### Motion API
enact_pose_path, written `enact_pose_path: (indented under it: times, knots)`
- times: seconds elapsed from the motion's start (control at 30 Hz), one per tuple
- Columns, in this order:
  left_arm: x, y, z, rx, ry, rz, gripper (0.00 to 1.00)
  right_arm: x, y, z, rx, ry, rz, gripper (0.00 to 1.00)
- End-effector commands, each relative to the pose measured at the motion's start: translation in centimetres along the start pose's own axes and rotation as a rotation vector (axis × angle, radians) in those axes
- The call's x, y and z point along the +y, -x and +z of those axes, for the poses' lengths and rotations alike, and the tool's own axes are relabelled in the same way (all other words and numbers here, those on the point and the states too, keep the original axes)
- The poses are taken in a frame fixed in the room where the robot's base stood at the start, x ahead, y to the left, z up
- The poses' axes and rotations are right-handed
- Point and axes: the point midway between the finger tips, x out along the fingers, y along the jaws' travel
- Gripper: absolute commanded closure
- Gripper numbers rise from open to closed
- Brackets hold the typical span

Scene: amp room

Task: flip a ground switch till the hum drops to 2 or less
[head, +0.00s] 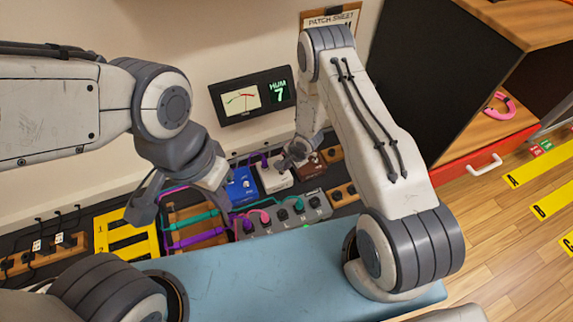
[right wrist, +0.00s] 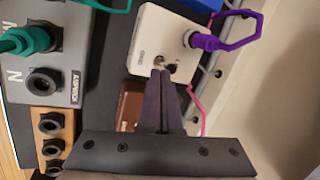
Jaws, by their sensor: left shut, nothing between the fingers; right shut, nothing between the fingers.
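A white box (head: 274,181) stands between a blue box and a brown box below the meter. In the right wrist view the white box (right wrist: 158,40) carries a small metal toggle switch (right wrist: 160,61) and a purple plug. My right gripper (right wrist: 161,76) is shut, its fingertips at the toggle and seemingly touching it; which way the toggle leans is hard to tell. In the head view this gripper (head: 285,163) is over the white box. My left gripper (head: 226,203) looks shut and empty near the cables. The wall meter (head: 252,97) reads HUM 7 in green.
A blue box (head: 241,188) and a brown box (head: 311,166) flank the white box. A grey jack box (head: 318,212) with teal, purple and pink cables lies in front. A yellow frame (head: 103,238) is at left. The blue bench top (head: 290,262) is mostly clear.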

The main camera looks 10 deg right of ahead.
Motion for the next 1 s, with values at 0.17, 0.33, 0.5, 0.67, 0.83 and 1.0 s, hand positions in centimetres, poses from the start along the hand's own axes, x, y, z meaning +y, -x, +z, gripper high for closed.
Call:
enact_pose_path:
  times: [0.17, 0.33, 0.5, 0.67, 0.83, 1.0]
  knots:
    - [0.2, 2.4, -0.1, 0.000, 0.000, 0.000, 1.00, 0.6, 2.2, 0.4, -0.003, 0.004, 0.004, 1.00]
    - [0.3, 4.3, -0.2, 0.000, 0.000, 0.000, 1.00, 0.2, 5.6, 0.5, -0.003, 0.010, -0.001, 1.00]
    - [0.4, 5.8, -0.3, 0.000, 0.000, 0.000, 1.00, -0.4, 9.2, 0.2, -0.002, 0.009, 0.000, 1.00]
    - [0.5, 6.7, -0.3, 0.000, 0.000, 0.000, 1.00, -0.8, 11.3, 0.1, -0.003, 0.008, 0.002, 1.00]
    - [0.5, 7.0, -0.4, 0.000, 0.000, 0.000, 1.00, -0.9, 12.2, 0.0, -0.003, 0.010, 0.002, 1.00]
    - [0.5, 6.9, -0.4, 0.000, 0.000, 0.000, 1.00, -0.9, 12.2, 0.0, -0.004, 0.010, 0.002, 1.00]
